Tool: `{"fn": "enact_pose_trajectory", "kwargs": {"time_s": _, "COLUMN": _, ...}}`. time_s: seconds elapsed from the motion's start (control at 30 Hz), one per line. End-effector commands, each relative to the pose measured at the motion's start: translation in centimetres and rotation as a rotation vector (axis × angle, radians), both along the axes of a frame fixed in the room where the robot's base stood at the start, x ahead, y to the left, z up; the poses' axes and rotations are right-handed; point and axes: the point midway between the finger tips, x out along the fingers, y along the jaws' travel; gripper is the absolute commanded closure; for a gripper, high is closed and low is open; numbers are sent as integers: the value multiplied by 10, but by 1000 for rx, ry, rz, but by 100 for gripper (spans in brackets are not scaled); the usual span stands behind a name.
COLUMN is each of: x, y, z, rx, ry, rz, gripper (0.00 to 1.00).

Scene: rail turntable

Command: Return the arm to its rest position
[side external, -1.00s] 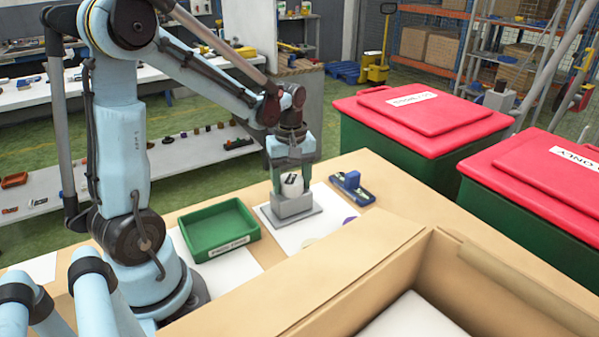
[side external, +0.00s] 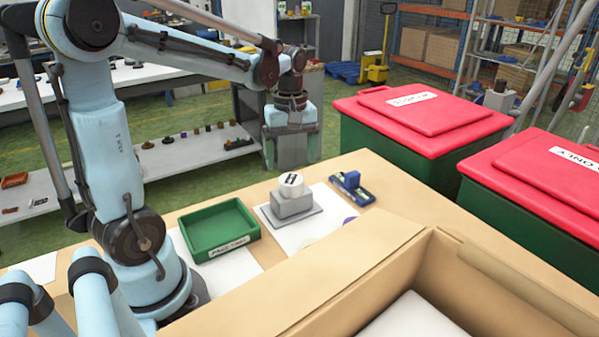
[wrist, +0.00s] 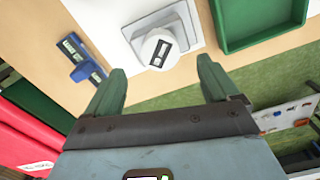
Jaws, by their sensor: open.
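My gripper (side external: 292,150) is open and empty, raised beyond the table's far edge in the side view. In the wrist view its two green fingers (wrist: 158,88) are spread apart, with a white round piece (wrist: 161,49) bearing a dark mark seen past them. That white piece (side external: 291,185) rests on a grey block fixture (side external: 293,205) on a white sheet, apart from my gripper. The fixture's grey base also shows in the wrist view (wrist: 186,27).
A green tray (side external: 217,230) stands left of the fixture. Red-lidded green bins (side external: 420,110) stand right of the table, and a cardboard box wall (side external: 330,275) is in front. The air above the fixture is clear.

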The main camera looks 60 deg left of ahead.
Motion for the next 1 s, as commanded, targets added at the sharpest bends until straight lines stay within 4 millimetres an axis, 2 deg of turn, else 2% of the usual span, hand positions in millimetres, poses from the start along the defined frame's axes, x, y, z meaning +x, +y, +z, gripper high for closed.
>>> {"fn": "enact_pose_trajectory", "kwargs": {"time_s": 0.1, "x": 0, "y": 0, "z": 19, "rx": 0, "ry": 0, "rz": 0, "gripper": 12}}
{"fn": "enact_pose_trajectory", "kwargs": {"time_s": 0.3, "x": 0, "y": 0, "z": 42, "rx": 0, "ry": 0, "rz": 0, "gripper": 12}}
{"fn": "enact_pose_trajectory", "kwargs": {"time_s": 0.57, "x": -1, "y": -6, "z": 52, "rx": 7, "ry": -19, "rz": -46, "gripper": 12}}
{"fn": "enact_pose_trajectory", "kwargs": {"time_s": 0.67, "x": -4, "y": -21, "z": 51, "rx": 30, "ry": -71, "rz": -167, "gripper": 12}}
{"fn": "enact_pose_trajectory", "kwargs": {"time_s": 1.0, "x": -25, "y": -92, "z": 29, "rx": 218, "ry": -359, "rz": -857, "gripper": 12}}
